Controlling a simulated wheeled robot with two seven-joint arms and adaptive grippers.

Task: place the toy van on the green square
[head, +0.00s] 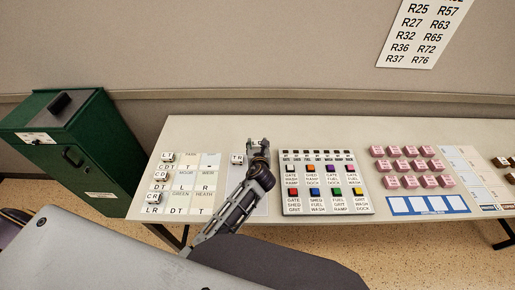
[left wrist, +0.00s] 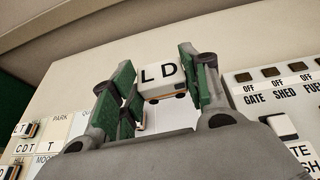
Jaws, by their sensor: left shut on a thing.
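My left gripper (head: 259,150) is over the table, between the lettered card and the button panel. In the left wrist view its green-padded fingers (left wrist: 165,88) are shut on a white toy van (left wrist: 161,80) lettered "LD", with dark wheels and an orange lower edge. The van is mostly hidden in the head view. Another small van lettered "TR" (head: 237,159) is just left of the gripper. The lettered card (head: 194,176) has a square headed "GREEN" (head: 179,203) in its bottom row. A green button (head: 337,192) is on the panel. My right gripper is not in view.
Several small lettered vans (head: 160,175) stand along the card's left edge. The button panel (head: 369,208) lies right of my arm. Pink blocks (head: 409,166) and a blue-squared card (head: 428,205) are farther right. A green cabinet (head: 88,135) stands left of the table (head: 220,130).

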